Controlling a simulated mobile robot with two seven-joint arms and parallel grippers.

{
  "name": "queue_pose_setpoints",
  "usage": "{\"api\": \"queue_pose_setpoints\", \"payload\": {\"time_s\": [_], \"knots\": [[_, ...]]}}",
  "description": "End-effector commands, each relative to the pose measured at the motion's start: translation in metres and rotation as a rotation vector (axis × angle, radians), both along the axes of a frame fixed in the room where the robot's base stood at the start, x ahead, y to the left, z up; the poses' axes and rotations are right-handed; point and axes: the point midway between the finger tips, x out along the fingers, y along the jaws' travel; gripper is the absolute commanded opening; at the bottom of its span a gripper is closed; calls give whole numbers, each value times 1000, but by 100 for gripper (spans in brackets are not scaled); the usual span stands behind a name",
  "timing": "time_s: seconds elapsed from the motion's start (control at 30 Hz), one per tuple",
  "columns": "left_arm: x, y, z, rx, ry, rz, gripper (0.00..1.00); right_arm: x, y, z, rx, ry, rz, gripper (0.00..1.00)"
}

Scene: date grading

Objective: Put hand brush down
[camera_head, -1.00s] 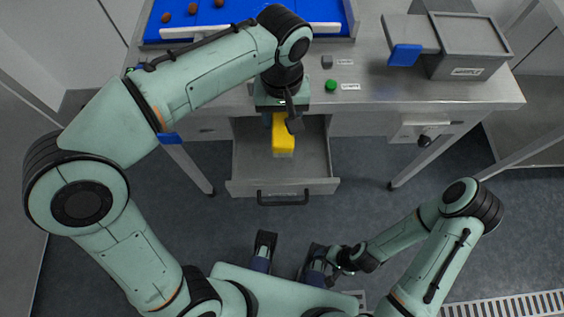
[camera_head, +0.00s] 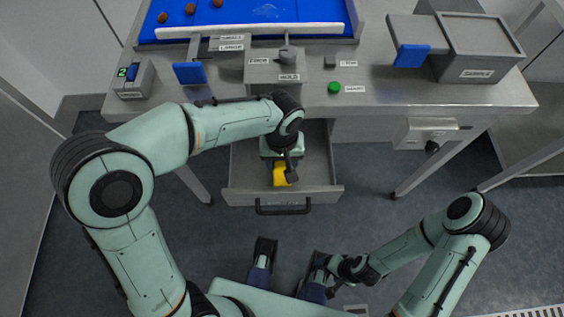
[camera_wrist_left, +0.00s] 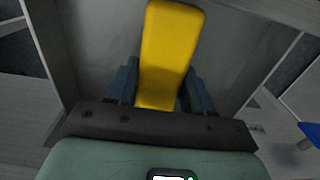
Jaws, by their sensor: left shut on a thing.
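The hand brush (camera_head: 280,177) shows as a yellow block at the open drawer (camera_head: 236,196), mostly covered by my left wrist in the head view. My left gripper (camera_head: 281,168) is shut on it, over the drawer. In the left wrist view the long yellow body of the brush (camera_wrist_left: 172,40) stands out between the two dark blue fingers, with grey drawer walls around it. I cannot tell whether it touches the drawer floor. My right gripper (camera_head: 332,284) is low in the head view, away from the drawer, its fingers unclear.
The steel table (camera_head: 380,97) has a blue sorting surface (camera_head: 240,14) with several dates at the back. A grey lidded bin (camera_head: 478,50) stands at right. A green button (camera_head: 334,87) is above the drawer. The drawer's front has a dark handle (camera_head: 283,210).

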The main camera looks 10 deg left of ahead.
Motion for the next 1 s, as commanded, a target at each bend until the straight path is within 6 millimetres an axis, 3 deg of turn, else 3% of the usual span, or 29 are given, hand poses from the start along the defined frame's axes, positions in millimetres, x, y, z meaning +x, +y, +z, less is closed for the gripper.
{"api": "queue_pose_setpoints", "payload": {"time_s": [0.1,0.53,0.57,0.6,1.0], "knots": [[0,0,-13,-1,-1,0,12,1,0,-3,0,-4,0,76],[0,0,-18,-1,-1,0,12,4,-1,-6,-4,-12,-4,76],[0,0,-17,-1,0,0,61,4,-1,-5,-4,-13,-4,76],[0,0,-17,-1,0,0,74,4,-1,-5,-4,-12,-4,76],[1,0,-10,-2,-4,0,76,1,0,-1,0,-2,0,76]]}}
